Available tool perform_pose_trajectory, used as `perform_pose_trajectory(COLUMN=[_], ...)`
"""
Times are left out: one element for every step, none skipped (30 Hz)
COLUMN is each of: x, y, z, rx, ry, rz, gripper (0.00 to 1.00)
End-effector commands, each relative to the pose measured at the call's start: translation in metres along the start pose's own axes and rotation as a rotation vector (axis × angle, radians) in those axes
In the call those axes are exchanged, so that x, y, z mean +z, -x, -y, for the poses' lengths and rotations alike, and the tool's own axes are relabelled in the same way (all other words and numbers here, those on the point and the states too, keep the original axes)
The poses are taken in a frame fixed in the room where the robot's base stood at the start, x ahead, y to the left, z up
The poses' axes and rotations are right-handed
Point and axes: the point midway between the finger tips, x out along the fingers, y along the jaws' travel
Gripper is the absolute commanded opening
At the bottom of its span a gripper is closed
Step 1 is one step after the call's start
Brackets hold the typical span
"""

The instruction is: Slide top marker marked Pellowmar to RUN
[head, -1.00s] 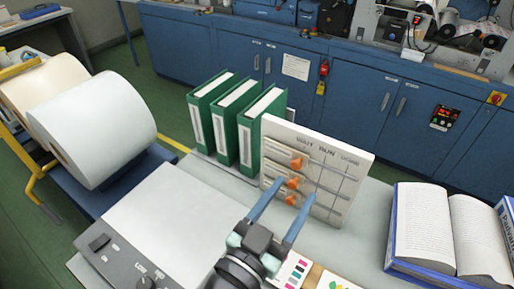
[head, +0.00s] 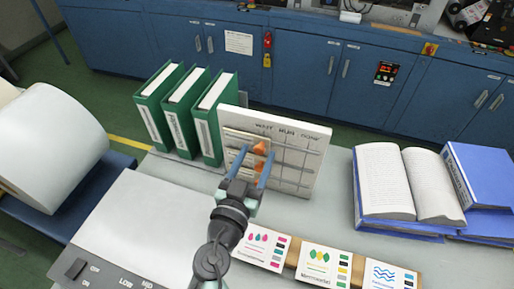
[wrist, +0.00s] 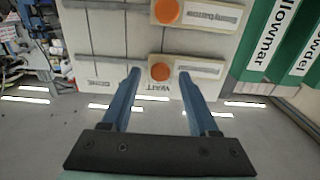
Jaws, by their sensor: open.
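The white board (head: 312,165) stands upright on the table, with WAIT, RUN and DONE columns and horizontal rails. In the head view the top marker (head: 261,147), with an orange knob, sits under WAIT, with another orange knob (head: 258,167) below it. The wrist view shows the board upside down: the top marker's round knob (wrist: 160,72) is nearest the WAIT heading, its label too blurred to read. My gripper (head: 257,153) is open at the board. In the wrist view its fingertips (wrist: 159,74) lie either side of that knob, with gaps; contact is not visible.
Green binders (head: 205,105) stand close left of the board. An open book (head: 405,185) lies to the right, and colour cards (head: 325,265) lie in front. A grey flat panel (head: 130,225) is at front left. Table between board and book is clear.

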Motion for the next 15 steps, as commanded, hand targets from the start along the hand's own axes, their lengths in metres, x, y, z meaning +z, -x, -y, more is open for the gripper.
perform_pose_trajectory(x=[-0.0016,-0.0013,-0.0010,-0.0008,-0.0005,-0.0001,0.0000,0.0002,0.0003,0.0004,0.0004,0.0003,0.0003,0.0003,0.0002], y=[-0.0050,-0.0071,-0.0091,-0.0102,-0.0110,-0.0118,-0.0121,-0.0123,-0.0123,-0.0123,-0.0122,-0.0122,-0.0121,-0.0121,-0.0120], z=[-0.0005,-0.0005,-0.0006,-0.0006,-0.0006,-0.0007,-0.0007,-0.0006,-0.0006,-0.0006,-0.0006,-0.0005,-0.0005,-0.0005,-0.0005], rx=[0.001,0.001,0.001,0.001,0.001,0.001,0.001,0.001,0.001,0.001,0.001,0.001,0.001,0.001,0.001], ry=[0.000,0.000,0.000,0.000,0.000,0.000,0.000,0.000,0.000,0.000,0.000,0.000,0.000,0.000,0.000], rz=[-0.001,-0.001,-0.001,-0.001,0.000,0.000,0.000,0.000,0.000,0.000,0.000,0.000,0.000,0.000,0.000], gripper=[0.61,0.61,0.61,0.61,0.61,0.61,0.61,0.61,0.61,0.61,0.61,0.61,0.61,0.59,0.52])
